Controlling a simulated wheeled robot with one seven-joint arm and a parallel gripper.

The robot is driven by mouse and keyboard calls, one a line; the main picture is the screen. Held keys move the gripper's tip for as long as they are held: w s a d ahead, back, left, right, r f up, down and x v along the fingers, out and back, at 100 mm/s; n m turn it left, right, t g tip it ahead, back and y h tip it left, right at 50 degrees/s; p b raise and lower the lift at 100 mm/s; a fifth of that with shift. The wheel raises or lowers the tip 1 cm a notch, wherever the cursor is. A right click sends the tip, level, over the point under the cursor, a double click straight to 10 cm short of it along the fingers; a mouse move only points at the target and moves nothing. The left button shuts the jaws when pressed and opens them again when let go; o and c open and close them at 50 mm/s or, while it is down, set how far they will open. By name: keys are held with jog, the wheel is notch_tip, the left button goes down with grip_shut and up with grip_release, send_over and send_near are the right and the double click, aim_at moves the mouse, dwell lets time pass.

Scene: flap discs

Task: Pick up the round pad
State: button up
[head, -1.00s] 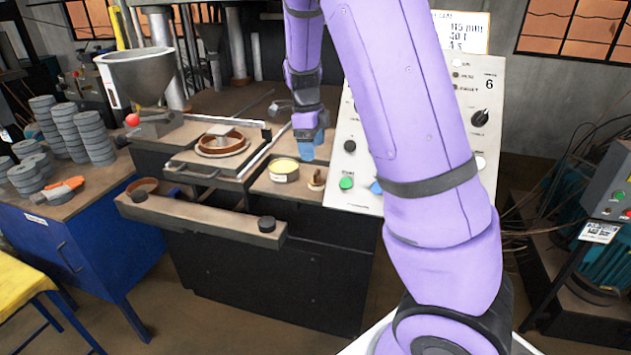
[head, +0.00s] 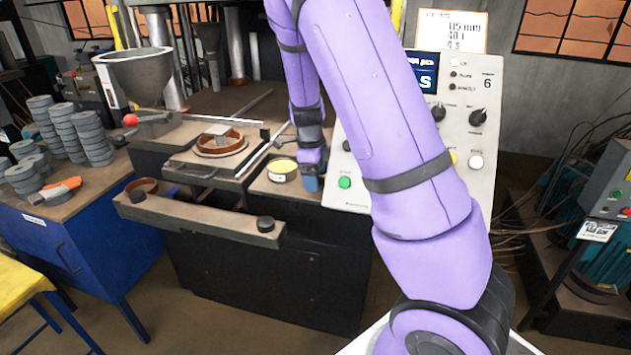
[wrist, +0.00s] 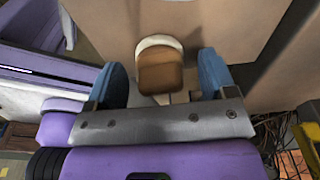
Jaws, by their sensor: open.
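The round pad (wrist: 160,74) shows in the wrist view as a small rounded brown piece with a pale rim, on the brown work surface (wrist: 245,25). My gripper (wrist: 163,76) has its two blue fingers apart, one on each side of the pad, with a visible gap on both sides. I cannot tell how far down the fingers reach beside it.
The control panel (head: 350,150) stands close on the right of my gripper. A brown ring in a fixture (head: 222,143) sits left of the tin. A bar with black knobs (head: 200,217) runs along the front. Stacks of grey discs (head: 92,135) stand on the blue bench.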

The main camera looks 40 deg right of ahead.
jog(key=c, duration=1)
jog(key=shift+o, duration=0.2)
notch_tip(320, 180, up, 18)
dwell(0.4)
jog(key=shift+o, duration=1.1)
jog(key=shift+c, duration=0.8)
